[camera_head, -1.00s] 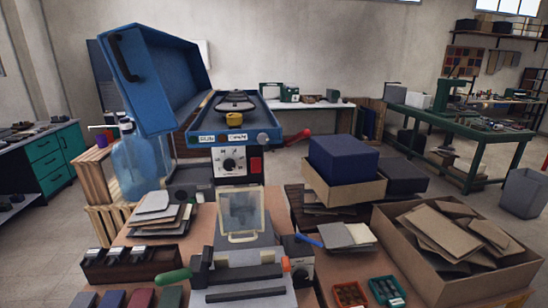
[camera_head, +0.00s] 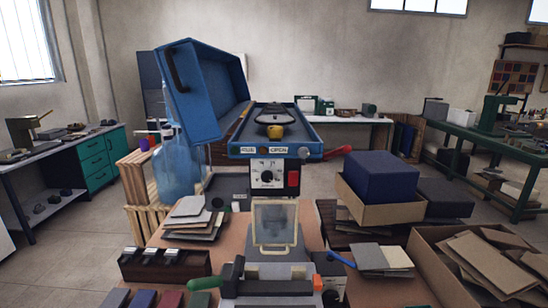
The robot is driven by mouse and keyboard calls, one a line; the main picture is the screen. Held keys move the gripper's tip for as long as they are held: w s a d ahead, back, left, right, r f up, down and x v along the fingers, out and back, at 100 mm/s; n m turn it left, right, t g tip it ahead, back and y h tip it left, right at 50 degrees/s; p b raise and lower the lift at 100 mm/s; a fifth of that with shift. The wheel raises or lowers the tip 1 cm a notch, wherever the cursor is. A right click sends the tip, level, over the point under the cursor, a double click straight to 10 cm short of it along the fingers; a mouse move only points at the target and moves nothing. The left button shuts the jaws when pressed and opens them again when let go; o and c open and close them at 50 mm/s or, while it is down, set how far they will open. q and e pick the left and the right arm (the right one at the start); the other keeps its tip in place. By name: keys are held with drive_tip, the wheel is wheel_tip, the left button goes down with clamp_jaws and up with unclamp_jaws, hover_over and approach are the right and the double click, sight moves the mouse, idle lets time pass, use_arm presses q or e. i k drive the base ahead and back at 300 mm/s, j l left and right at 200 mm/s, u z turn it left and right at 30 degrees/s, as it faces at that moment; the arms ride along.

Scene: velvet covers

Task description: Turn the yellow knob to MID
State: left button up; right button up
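A blue machine (camera_head: 234,148) with its lid raised stands beyond the work table in the head view. Its white front panel carries a dark round dial knob (camera_head: 267,177) with small marks around it that are too small to read. A small yellow part (camera_head: 275,131) sits in the machine's open top; I cannot tell whether it is a knob or which way it points. A red switch (camera_head: 293,179) is right of the dial. Neither of my grippers shows in the view.
A wooden table (camera_head: 388,289) lies in front with a clear framed plate (camera_head: 275,223) and a grey press (camera_head: 268,287). A red-ended lever (camera_head: 337,152) sticks out right of the machine. A blue bottle (camera_head: 177,165) stands at its left, boxes (camera_head: 381,208) at its right.

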sight(275, 132)
drive_tip(key=i+l, duration=0.1)
drive_tip(key=l, duration=0.35)
drive_tip(key=i+l, duration=0.15)
drive_tip(key=l, duration=0.3)
drive_tip(key=i+l+u, duration=0.1)
drive_tip(key=l, duration=0.35)
drive_tip(key=i+l, duration=0.1)
drive_tip(key=l, duration=0.35)
drive_tip(key=i+l, duration=0.1)
drive_tip(key=l, duration=0.35)
drive_tip(key=i+l, duration=0.1)
drive_tip(key=l, duration=0.35)
drive_tip(key=j+u, duration=0.05)
